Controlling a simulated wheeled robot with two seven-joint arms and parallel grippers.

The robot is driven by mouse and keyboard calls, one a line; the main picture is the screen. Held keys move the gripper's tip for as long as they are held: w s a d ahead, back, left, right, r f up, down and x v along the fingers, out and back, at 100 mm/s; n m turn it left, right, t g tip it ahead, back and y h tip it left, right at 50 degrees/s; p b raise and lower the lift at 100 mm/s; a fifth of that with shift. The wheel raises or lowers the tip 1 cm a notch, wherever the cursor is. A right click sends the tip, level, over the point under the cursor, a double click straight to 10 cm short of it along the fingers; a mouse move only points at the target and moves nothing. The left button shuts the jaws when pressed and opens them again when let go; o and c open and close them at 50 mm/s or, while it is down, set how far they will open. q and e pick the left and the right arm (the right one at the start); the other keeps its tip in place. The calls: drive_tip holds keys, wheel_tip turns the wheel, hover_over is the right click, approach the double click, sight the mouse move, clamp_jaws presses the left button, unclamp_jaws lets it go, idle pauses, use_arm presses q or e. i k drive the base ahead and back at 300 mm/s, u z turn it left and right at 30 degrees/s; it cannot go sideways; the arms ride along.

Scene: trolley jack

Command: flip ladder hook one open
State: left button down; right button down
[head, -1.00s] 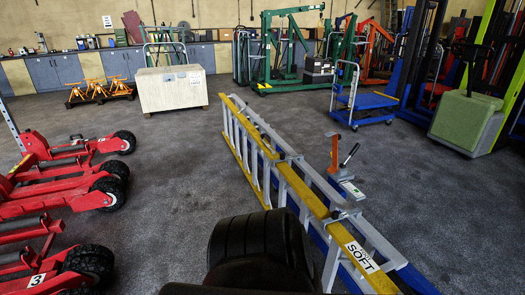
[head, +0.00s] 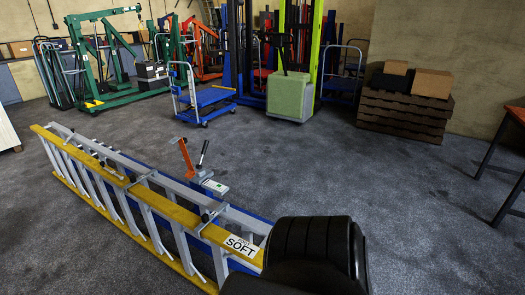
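A ladder with yellow side rails (head: 185,217) and light grey rungs lies on its side across the left and lower middle of the head view. Small grey metal brackets with dark bar ends sit along its upper side. One bracket (head: 213,209) is near the "SOFT" label (head: 242,247) at the near end, and another (head: 138,180) is near the ladder's middle. They may be the ladder hooks; I cannot tell which is hook one, or whether any is open. Neither of my grippers is in view.
A blue trolley (head: 208,103), a green-covered stacker (head: 289,95) and a pallet stack (head: 403,110) stand behind. A dark-legged table (head: 507,150) is at right. The floor at centre right is clear.

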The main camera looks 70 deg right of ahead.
sight(206, 219)
drive_tip(key=z, duration=2.5)
drive_tip(key=i, duration=1)
